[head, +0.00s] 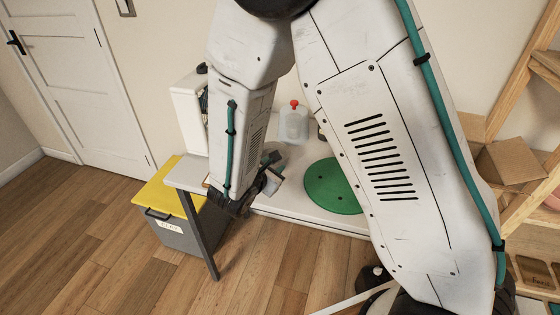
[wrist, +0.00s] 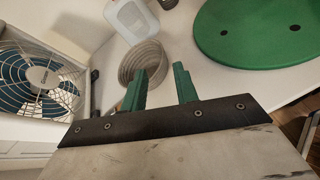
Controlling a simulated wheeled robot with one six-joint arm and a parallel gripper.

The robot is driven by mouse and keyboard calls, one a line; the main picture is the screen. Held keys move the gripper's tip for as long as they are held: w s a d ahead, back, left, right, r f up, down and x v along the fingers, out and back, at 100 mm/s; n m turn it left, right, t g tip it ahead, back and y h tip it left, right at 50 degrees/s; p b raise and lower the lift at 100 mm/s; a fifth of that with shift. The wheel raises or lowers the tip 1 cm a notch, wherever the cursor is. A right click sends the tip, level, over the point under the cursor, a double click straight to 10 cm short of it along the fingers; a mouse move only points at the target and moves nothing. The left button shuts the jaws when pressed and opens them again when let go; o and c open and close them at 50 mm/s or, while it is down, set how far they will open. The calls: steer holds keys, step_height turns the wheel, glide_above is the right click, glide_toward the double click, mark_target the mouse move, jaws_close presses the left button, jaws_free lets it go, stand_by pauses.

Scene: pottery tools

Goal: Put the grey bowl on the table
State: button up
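The grey bowl (wrist: 143,60), ribbed and round, shows in the wrist view on the white table (wrist: 187,38), between the fan and the green disc. In the head view I cannot make the bowl out clearly; my arm covers much of that area. My gripper (wrist: 160,82) has two green fingers standing apart with a gap between them. The left finger overlaps the bowl's lower right side in the picture; I cannot tell whether it touches. The right finger is clear of the bowl. In the head view my gripper (head: 270,168) is over the table's left part.
A green disc (head: 331,187) lies on the table, right of my gripper. A translucent jug with a red cap (head: 294,124) stands behind. A fan (wrist: 42,80) stands at left in the wrist view. A yellow-lidded bin (head: 165,187) stands on the floor at left; shelves (head: 520,110) stand at right.

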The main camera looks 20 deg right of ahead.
steer(key=s+d+r+m+g, duration=0.8)
steer(key=s+d+r+m, duration=0.45)
steer(key=r, duration=0.25)
steer(key=s+a+r+m+y, duration=0.2)
steer(key=s+r+m+y, duration=0.1)
steer(key=s, duration=0.5)
steer(key=s+a+r+m+y, duration=0.2)
steer(key=s+r+m+y, duration=0.1)
steer(key=s+m+y, duration=0.3)
steer(key=shift+s+r+m, duration=0.3)
steer(key=shift+s+m, duration=0.65)
steer(key=shift+s, duration=0.35)
